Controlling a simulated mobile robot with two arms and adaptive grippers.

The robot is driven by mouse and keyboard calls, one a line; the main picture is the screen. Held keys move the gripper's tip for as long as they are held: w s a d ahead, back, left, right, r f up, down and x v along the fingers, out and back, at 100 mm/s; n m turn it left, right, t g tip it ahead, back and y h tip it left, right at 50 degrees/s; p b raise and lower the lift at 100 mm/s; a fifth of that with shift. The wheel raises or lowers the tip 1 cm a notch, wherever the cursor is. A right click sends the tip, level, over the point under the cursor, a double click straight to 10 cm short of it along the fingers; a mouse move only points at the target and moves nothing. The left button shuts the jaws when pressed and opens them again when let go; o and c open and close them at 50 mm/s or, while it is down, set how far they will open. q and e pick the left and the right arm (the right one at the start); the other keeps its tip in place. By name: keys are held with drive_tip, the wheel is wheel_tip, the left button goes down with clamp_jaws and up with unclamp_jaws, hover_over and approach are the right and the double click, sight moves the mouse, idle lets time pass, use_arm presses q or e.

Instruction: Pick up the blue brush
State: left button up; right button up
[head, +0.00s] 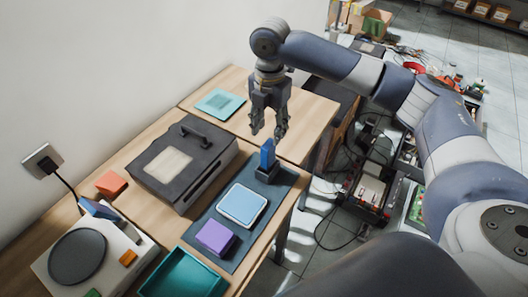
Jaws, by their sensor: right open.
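The blue brush (267,155) stands upright in a small dark base (267,174) at the far end of a dark mat (226,260) on the wooden table. My right gripper (268,134) points down just above and behind the blue brush in the head view. Its fingers are apart and nothing is between them. I cannot tell exactly how far the fingertips are from the brush top. My left gripper is out of view.
A white-and-blue square item (242,204) and a purple block (215,237) lie on the mat. A black case (184,165) stands left, a teal tray (182,274) in front, and a turntable (78,257) at the near left. Cluttered equipment (372,190) lies on the floor right.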

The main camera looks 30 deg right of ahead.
sight(269, 144)
drive_tip(key=f, duration=0.1)
drive_tip(key=s+f, duration=0.1)
drive_tip(key=f, duration=0.1)
drive_tip(key=shift+f, duration=0.2)
drive_tip(key=shift+w+f+p, duration=0.15)
drive_tip(key=shift+f+p, duration=0.15)
drive_tip(key=shift+p, duration=0.05)
wheel_tip(269, 144, down, 5)
drive_tip(key=shift+w+a+r+p, duration=0.1)
drive_tip(key=shift+a+p, duration=0.05)
drive_tip(key=shift+p, duration=0.8)
drive_tip(key=shift+f, duration=0.2)
drive_tip(key=shift+c, duration=0.5)
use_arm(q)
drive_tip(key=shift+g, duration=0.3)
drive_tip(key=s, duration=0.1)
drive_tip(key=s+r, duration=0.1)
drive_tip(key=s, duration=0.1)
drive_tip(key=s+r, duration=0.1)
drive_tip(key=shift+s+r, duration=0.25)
use_arm(e)
clamp_jaws()
